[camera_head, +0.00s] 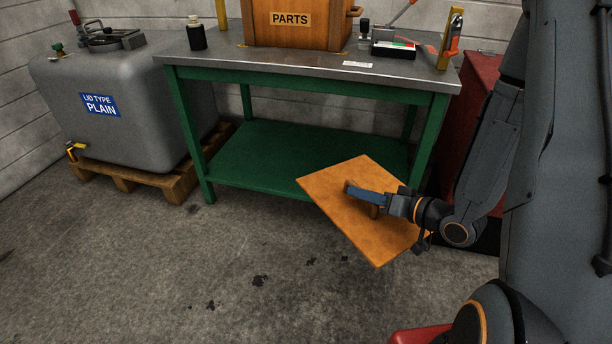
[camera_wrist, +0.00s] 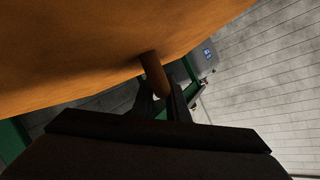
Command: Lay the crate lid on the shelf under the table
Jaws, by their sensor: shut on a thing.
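The crate lid (camera_head: 345,205) is a flat orange-brown wooden board with a handle. It is held tilted in front of the table, and its upper edge overlaps the view of the shelf's front edge. My gripper (camera_head: 352,190) is shut on the lid's handle. In the wrist view the handle (camera_wrist: 154,75) sits between the fingers of my gripper (camera_wrist: 165,98), and the lid (camera_wrist: 70,45) fills the upper left. The green shelf (camera_head: 290,150) under the table (camera_head: 300,64) looks bare where it shows; the lid hides part of its right front.
A wooden crate marked PARTS (camera_head: 300,25) stands on the tabletop with a dark bottle (camera_head: 196,38) and tools. Green table legs (camera_head: 190,135) flank the shelf. A grey tank (camera_head: 115,110) on a pallet (camera_head: 150,180) stands left; a red cabinet (camera_head: 478,100) is right. Floor in front is clear.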

